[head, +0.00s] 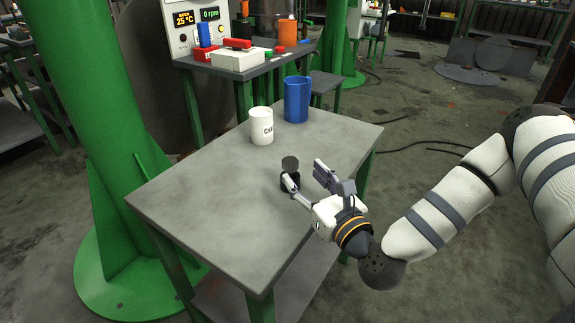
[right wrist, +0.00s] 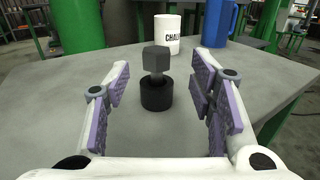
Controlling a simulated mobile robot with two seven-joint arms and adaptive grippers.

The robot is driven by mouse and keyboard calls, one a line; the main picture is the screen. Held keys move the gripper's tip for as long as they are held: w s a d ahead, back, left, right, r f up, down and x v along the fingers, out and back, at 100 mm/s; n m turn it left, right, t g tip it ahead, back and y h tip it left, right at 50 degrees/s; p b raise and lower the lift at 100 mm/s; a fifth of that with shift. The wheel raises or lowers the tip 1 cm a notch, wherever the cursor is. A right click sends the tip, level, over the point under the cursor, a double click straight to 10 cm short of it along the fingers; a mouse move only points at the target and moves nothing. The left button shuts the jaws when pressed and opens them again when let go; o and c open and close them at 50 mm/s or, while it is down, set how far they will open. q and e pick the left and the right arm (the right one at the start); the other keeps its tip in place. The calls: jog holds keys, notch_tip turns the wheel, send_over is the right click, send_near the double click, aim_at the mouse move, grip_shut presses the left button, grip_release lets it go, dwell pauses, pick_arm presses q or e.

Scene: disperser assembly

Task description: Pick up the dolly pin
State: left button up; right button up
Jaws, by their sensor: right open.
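The dolly pin (head: 290,164) is a small dark grey piece with a block-like head. It stands upright in a round black base (right wrist: 157,94) on the grey metal table (head: 215,195). In the right wrist view the pin (right wrist: 156,61) is centred between the two fingers. My right gripper (head: 304,175) is open, low over the table, with its purple-grey finger pads on either side of the pin and base. A gap shows on both sides in the right wrist view. One finger partly covers the black base in the head view. My left gripper is not in view.
The table's left and front are clear. A green column (head: 95,100) rises left of the table. A control panel and a second bench (head: 270,68) are behind.

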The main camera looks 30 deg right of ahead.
aim_at(294, 170)
jog(key=w, duration=0.6)
jog(key=shift+w+d+f, duration=0.15)
jog(key=shift+d+f, duration=0.05)
jog(key=shift+f, duration=0.05)
grip_shut()
